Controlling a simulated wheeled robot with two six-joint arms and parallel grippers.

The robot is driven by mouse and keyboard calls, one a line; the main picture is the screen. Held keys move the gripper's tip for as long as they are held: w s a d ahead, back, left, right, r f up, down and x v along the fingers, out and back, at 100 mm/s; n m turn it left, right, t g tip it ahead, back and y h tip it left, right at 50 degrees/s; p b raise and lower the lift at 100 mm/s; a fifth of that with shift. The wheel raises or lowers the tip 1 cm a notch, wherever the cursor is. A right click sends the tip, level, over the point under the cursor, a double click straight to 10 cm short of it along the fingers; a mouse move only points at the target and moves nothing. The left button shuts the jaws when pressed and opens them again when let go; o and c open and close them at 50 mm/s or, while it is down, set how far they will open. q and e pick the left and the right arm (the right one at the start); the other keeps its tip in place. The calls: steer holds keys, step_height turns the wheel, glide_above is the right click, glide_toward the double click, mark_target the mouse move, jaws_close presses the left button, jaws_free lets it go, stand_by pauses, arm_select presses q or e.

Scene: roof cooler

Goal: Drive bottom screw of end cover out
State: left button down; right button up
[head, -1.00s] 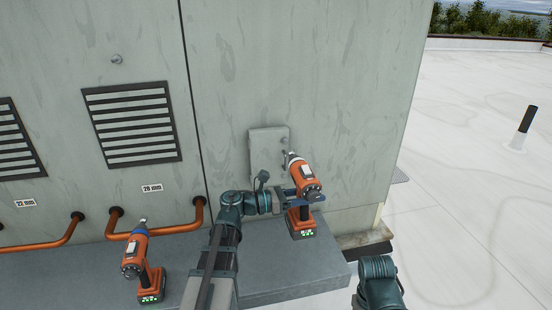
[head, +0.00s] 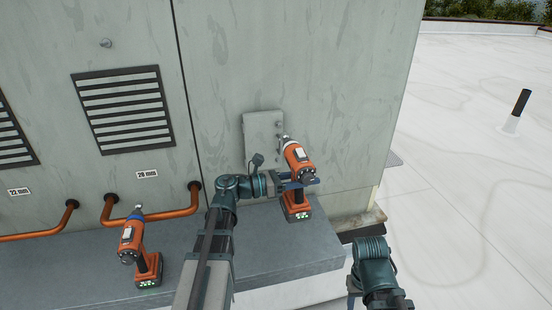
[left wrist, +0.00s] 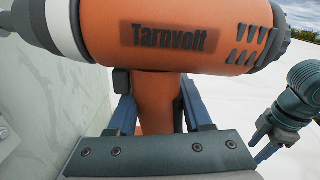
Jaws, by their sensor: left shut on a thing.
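The end cover (head: 262,130) is a small grey plate on the cooler's wall, in the middle of the head view. My left gripper (head: 298,183) is shut on the handle of an orange and black drill (head: 299,163), marked Tarnvolt in the left wrist view (left wrist: 170,38). The drill's nose points at the cover's right side.
A second orange drill with a blue collar (head: 137,245) stands on the grey ledge (head: 85,268) at the left. Copper pipes (head: 150,220) and louvred vents (head: 123,110) are on the wall at left. The pale roof (head: 470,180) at right is mostly clear.

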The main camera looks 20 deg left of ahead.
stand_by(0.5)
arm_select(q)
step_height(320, 180, down, 14)
steer(key=b, duration=1.4)
steer(key=shift+s+d+f, duration=0.15)
steer(key=shift+s+f, duration=0.05)
steer(key=shift+r, duration=0.1)
steer(key=shift+w, duration=0.1)
